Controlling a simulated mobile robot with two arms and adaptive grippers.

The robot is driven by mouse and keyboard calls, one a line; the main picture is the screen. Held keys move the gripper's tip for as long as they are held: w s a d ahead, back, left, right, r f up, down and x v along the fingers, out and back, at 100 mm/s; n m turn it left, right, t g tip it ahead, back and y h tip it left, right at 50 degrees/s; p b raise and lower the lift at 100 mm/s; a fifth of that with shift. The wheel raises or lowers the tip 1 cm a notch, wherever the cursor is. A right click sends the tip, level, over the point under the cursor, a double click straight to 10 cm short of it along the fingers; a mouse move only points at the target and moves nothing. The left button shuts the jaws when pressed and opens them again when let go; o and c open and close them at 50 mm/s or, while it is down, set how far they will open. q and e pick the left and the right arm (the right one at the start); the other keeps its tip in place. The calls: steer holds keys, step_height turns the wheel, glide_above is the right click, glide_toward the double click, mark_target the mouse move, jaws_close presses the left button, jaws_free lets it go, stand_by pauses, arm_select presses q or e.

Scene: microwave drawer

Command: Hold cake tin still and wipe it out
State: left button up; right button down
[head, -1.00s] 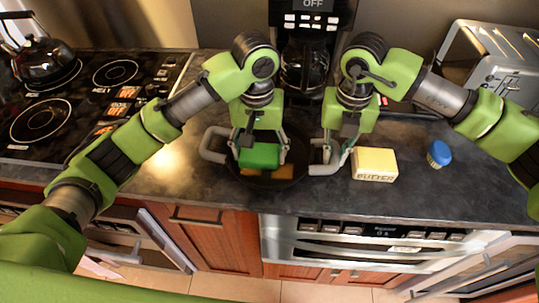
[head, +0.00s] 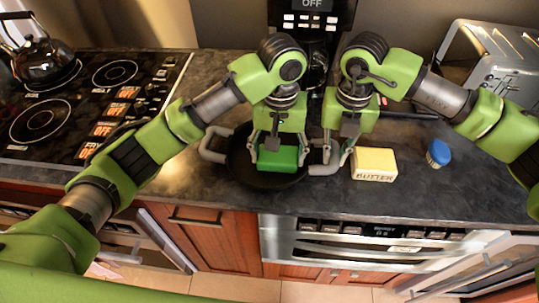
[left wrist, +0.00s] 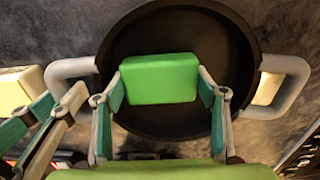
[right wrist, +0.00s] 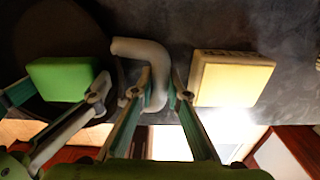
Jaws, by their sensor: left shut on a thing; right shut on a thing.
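The cake tin (head: 240,165) is a dark round pan with two grey handles, standing on the counter; it also shows in the left wrist view (left wrist: 150,40). My left gripper (head: 278,155) is shut on a green sponge (head: 277,159), held inside the tin right of its middle. The sponge fills the gap between the fingers in the left wrist view (left wrist: 160,78). My right gripper (head: 335,158) is shut on the tin's right handle (right wrist: 140,48). The bare tin floor around the sponge looks plain dark; the part under the sponge is hidden.
A yellow butter block (head: 374,164) lies just right of my right gripper. A blue-capped shaker (head: 438,153) stands further right. The coffee maker (head: 310,20) is behind, the toaster (head: 500,62) back right, the stove with a kettle (head: 42,60) left. Counter left of the tin is clear.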

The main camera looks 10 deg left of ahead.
arm_select(q)
steer(key=shift+a+f, duration=0.1)
steer(key=shift+a, duration=2.3)
steer(key=shift+d, duration=2.35)
arm_select(e)
steer(key=shift+a, duration=0.15)
arm_select(q)
steer(key=shift+s+f, duration=0.1)
steer(key=shift+r, duration=0.5)
steer(key=shift+w+a+r, duration=0.1)
steer(key=shift+w+a, duration=0.35)
steer(key=shift+a, duration=0.2)
steer(key=shift+w+a+r, duration=0.1)
steer(key=shift+w+a, duration=0.35)
steer(key=shift+a, duration=0.15)
steer(key=shift+r, duration=2.65)
